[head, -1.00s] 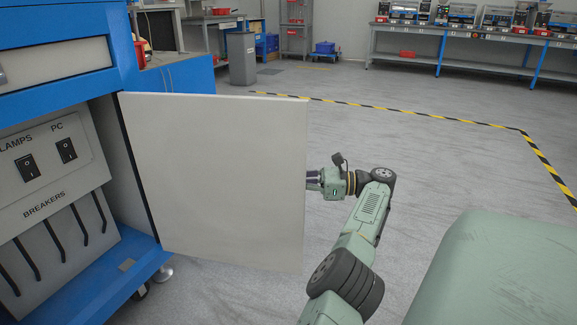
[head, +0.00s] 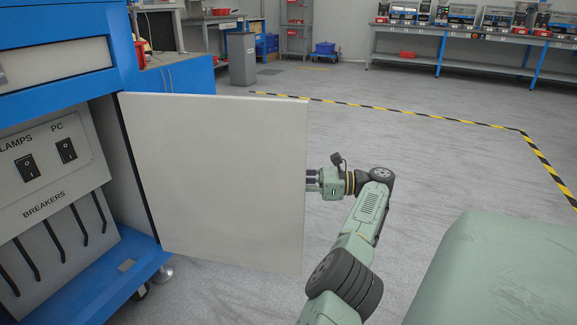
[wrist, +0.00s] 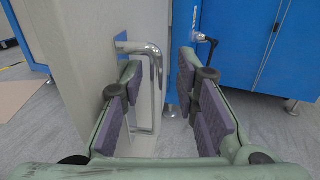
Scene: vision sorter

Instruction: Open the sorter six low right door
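The sorter's low right door (head: 225,180) is a light grey panel. It stands swung wide open from the blue sorter cabinet (head: 190,85), hinged at its left edge in the head view. In the wrist view the door (wrist: 75,60) is on the left, with a shiny metal bar handle (wrist: 157,75) on its face. My gripper (wrist: 160,72) is open, its two purple-padded fingers apart. The handle lies between the fingers, closer to the left one. In the head view my gripper (head: 312,180) is at the door's right edge, its fingertips hidden behind the panel.
Inside the open compartment are a switch panel (head: 45,160) and several black breaker levers (head: 80,225). Workbenches (head: 460,40) and a grey bin (head: 241,60) stand far back. The floor to the right of the door is clear, with yellow-black tape (head: 430,115).

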